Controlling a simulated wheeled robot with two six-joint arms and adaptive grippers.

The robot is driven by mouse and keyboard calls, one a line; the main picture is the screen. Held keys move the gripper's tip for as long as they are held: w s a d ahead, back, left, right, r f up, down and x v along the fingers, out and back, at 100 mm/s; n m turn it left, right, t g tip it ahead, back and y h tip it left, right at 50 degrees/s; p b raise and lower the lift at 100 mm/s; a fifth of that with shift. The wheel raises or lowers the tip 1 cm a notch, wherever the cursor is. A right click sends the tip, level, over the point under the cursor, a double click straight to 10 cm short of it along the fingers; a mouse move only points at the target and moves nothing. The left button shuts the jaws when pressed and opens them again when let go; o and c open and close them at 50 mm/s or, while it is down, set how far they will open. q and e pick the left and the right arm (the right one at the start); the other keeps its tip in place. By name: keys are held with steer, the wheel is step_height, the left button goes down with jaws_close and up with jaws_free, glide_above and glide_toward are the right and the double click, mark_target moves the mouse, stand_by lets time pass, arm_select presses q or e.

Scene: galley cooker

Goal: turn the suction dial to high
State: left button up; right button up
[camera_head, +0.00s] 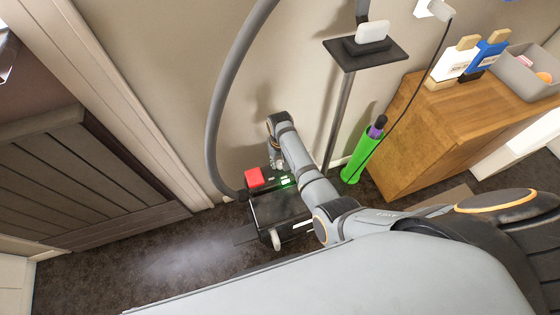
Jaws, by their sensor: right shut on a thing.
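A black vacuum cleaner (266,212) sits on the dark carpet against the wall. It has a red block or button (254,177) on top and small glowing green lights (286,181) beside it. My right arm comes in from the right and bends over the machine. My right gripper (277,164) is at its top, just right of the red part, and is shut on what appears to be the suction dial. The dial is mostly hidden by the gripper and wrist, so its setting cannot be read. My left gripper is not in view.
A grey hose (222,105) arches up from the machine. A pole with a black shelf (366,54) and a green cylinder (356,163) stand to the right, near a wooden cabinet (425,135). Pale haze (190,260) lies over the carpet at left.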

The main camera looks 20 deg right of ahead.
steer(key=shift+r+m+p, duration=0.2)
steer(key=shift+m+p, duration=0.7)
steer(key=shift+p, duration=0.05)
steer(key=shift+m+p, duration=0.65)
steer(key=shift+m, duration=0.15)
steer(key=m+p, duration=0.1)
steer(key=m, duration=0.1)
steer(key=shift+m, duration=0.4)
steer(key=m+p, duration=0.2)
steer(key=m, duration=0.1)
steer(key=shift+m, duration=0.3)
steer(key=m, duration=0.3)
steer(key=shift+f+m+p, duration=0.1)
steer(key=shift+m+p, duration=0.2)
steer(key=shift+p, duration=0.1)
steer(key=m, duration=0.3)
steer(key=shift+m+p, duration=0.3)
steer(key=m, duration=0.6)
steer(key=shift+w+m+p, duration=0.1)
steer(key=shift+m+p, duration=0.2)
